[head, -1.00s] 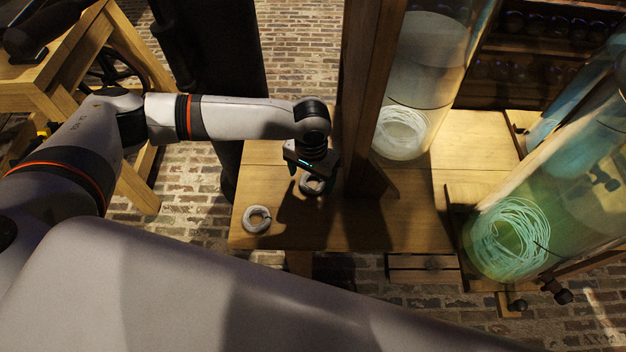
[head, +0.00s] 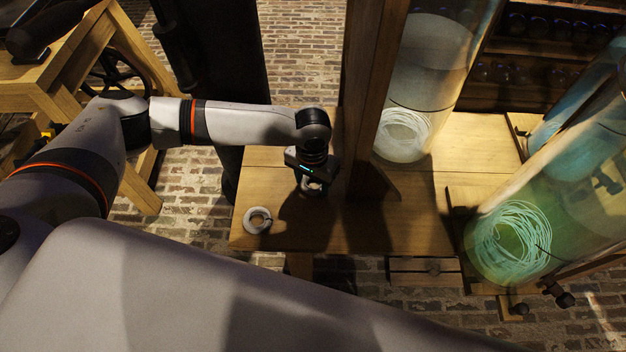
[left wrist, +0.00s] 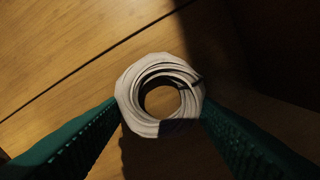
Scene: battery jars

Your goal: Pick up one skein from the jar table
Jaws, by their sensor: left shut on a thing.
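A grey-white ring-shaped skein (left wrist: 160,95) sits between the two green fingers of my left gripper (left wrist: 160,118) in the left wrist view. The fingers touch it on both sides, so the gripper is shut on it. In the head view my left gripper (head: 312,184) points down over the jar table (head: 410,225), and it mostly hides this skein (head: 311,189). I cannot tell whether the skein touches the wood. A second grey skein (head: 257,220) lies flat on the table to the left, near its front left corner. My right gripper does not show.
A wooden post (head: 366,110) stands close to the right of my left gripper. A tall glass jar with a pale coil (head: 402,134) stands behind it. A greenish jar with a coil (head: 512,240) stands at the right. A wooden bench (head: 85,75) is at the far left.

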